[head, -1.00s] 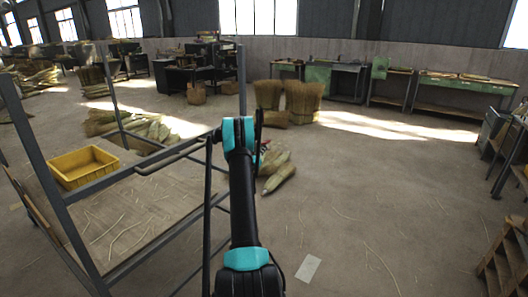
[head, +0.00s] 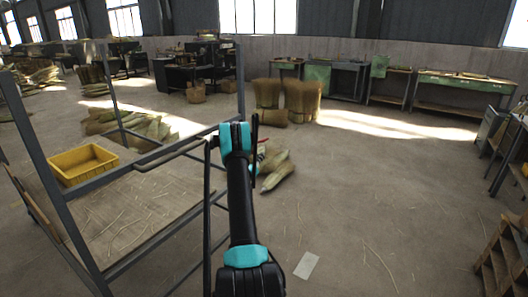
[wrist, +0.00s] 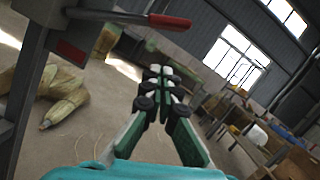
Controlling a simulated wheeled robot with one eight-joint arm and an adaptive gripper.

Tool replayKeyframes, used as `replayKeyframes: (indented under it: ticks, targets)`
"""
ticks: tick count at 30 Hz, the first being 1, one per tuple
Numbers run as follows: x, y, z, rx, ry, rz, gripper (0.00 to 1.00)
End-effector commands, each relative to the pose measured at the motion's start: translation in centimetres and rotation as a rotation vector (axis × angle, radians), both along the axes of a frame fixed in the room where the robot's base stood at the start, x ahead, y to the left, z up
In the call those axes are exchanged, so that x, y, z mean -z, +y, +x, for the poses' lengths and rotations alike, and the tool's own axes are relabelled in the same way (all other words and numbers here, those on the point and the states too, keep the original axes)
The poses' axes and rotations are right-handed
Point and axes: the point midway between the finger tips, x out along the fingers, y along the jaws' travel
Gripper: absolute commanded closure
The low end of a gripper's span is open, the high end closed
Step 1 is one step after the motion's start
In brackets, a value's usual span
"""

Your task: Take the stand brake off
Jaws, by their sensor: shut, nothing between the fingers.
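The metal stand (head: 62,190) fills the left side of the head view, and its grey post (wrist: 35,70) is at the left of the wrist view. A lever with a red handle (wrist: 168,21) reaches right from this post near the top of the wrist view; I take it for the stand brake. A small red bit (head: 262,141) shows beside my arm in the head view. My gripper (wrist: 161,75) is shut and empty, with its tips below the red handle in the wrist picture and apart from it. My arm hides most of the gripper in the head view.
A yellow bin (head: 83,165) sits on the stand's board. Bundled straw (head: 276,170) lies on the floor beyond my arm, and upright bundles (head: 300,100) stand farther back. Benches line the back wall. The floor right of my arm is mostly open, with a wooden rack (head: 503,262) at the right edge.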

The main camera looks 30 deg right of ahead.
Motion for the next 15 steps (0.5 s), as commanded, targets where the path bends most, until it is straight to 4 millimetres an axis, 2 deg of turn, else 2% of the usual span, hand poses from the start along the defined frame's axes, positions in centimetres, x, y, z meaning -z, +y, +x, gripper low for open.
replayKeyframes:
  ticks: [6, 10, 15]
  targets:
    - [0.9, 3.4, -2.1, 0.001, -0.001, 0.001, 1.00]
    - [1.2, 4.6, -2.7, 0.001, -0.001, 0.001, 1.00]
    - [1.4, 5.2, -3.1, 0.002, 0.000, 0.000, 1.00]
